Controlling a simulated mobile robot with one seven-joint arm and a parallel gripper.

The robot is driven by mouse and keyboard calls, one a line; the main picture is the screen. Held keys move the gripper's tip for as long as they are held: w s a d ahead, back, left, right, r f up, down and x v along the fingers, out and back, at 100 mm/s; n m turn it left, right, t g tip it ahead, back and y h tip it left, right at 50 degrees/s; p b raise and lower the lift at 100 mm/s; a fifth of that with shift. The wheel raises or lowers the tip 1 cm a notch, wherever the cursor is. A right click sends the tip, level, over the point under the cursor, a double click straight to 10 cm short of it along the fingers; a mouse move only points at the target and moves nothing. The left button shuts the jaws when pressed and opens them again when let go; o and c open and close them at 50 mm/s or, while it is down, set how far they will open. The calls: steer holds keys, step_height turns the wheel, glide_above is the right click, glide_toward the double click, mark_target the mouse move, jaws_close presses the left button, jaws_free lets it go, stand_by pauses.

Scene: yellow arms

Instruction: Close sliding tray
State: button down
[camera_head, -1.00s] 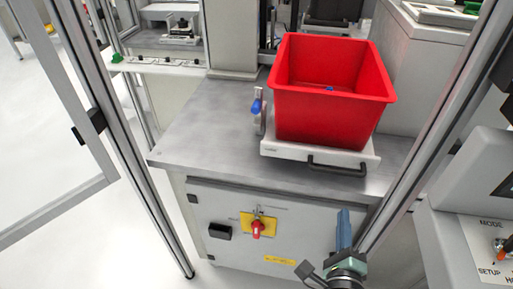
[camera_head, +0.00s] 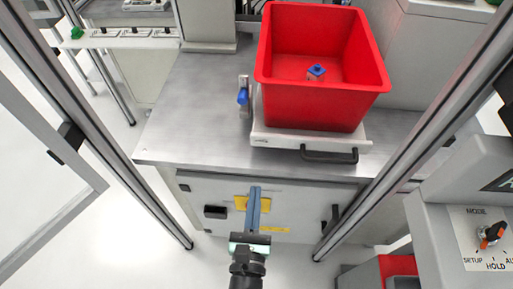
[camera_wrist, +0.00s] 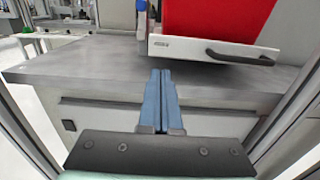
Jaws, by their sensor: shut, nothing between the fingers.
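The sliding tray (camera_head: 275,137) is a white flat drawer with a black handle (camera_head: 329,156) on its front. It sits on the grey metal table and carries a red bin (camera_head: 318,108). In the wrist view the tray front (camera_wrist: 190,47) and handle (camera_wrist: 240,55) show at the upper right. My gripper (camera_head: 254,190) has blue fingers and is shut and empty. It is in front of the table's cabinet, below and left of the handle, apart from the tray. In the wrist view its fingertips (camera_wrist: 161,72) point toward the table edge. The tray's rear is hidden by the bin.
A blue-handled lever (camera_head: 243,96) stands left of the tray. A blue-topped block (camera_head: 316,71) lies in the bin. Metal frame posts flank the opening, and a console with a mode knob (camera_head: 492,232) is at right. The table (camera_head: 185,125) is bare left of the tray.

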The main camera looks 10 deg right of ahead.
mark_target(261, 143)
steer(key=x, duration=1.2)
steer(key=shift+f+p, duration=0.1)
steer(key=shift+p, duration=0.3)
